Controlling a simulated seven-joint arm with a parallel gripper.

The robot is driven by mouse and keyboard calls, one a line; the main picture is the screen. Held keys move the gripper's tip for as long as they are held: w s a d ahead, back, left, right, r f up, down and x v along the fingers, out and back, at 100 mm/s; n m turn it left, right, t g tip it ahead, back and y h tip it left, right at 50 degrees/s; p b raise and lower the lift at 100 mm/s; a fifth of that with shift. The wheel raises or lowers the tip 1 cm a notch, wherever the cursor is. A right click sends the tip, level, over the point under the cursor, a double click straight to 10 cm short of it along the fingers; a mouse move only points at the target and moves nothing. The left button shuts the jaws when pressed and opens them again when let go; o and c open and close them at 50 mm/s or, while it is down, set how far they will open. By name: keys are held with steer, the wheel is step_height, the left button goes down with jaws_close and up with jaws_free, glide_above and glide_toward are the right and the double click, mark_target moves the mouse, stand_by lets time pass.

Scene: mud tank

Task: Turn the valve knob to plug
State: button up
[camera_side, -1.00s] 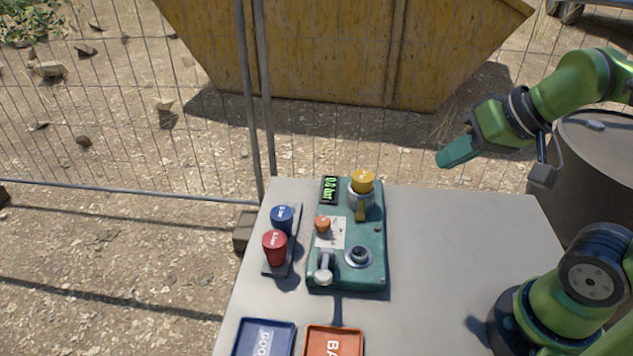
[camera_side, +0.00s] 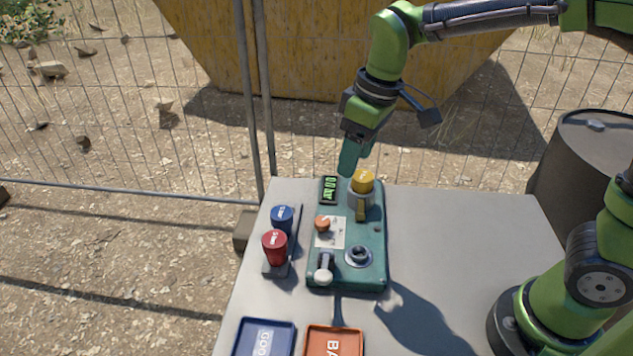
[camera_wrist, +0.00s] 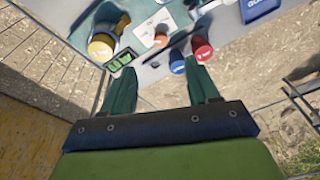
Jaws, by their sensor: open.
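A teal test box (camera_side: 375,225) stands on the grey table. An orange knob (camera_side: 322,223) sits on its white label plate (camera_side: 332,239); I take it as the valve knob. It also shows in the wrist view (camera_wrist: 160,40). The label's markings are too small to read. My gripper (camera_side: 353,158) is open and empty, above the box's far end, behind the yellow-capped piece (camera_side: 362,181) and apart from the knob. In the wrist view its two teal fingers (camera_wrist: 162,88) are spread wide, with the knob beyond them.
The box bears a green display (camera_side: 329,189), a silver-balled lever (camera_side: 324,273) and a round port (camera_side: 358,256). Blue (camera_side: 282,217) and red (camera_side: 274,247) capped pieces stand in a rack at left. Blue (camera_side: 292,342) and orange (camera_side: 309,345) trays lie in front. The table's right is clear.

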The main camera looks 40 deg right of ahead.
mark_target(322, 220)
steer(key=w+a+n+g+h, duration=0.1)
steer(key=w+a+n+g, duration=0.15)
steer(key=w+n, duration=0.35)
steer(key=shift+n+t, duration=0.45)
steer(key=shift+n, duration=0.15)
steer(key=f, duration=1.1)
steer(key=s+f, duration=0.1)
steer(key=f, duration=0.4)
steer(key=shift+a+f, duration=0.25)
steer(key=shift+f, duration=0.1)
steer(key=c, duration=1)
steer(key=shift+c, duration=0.2)
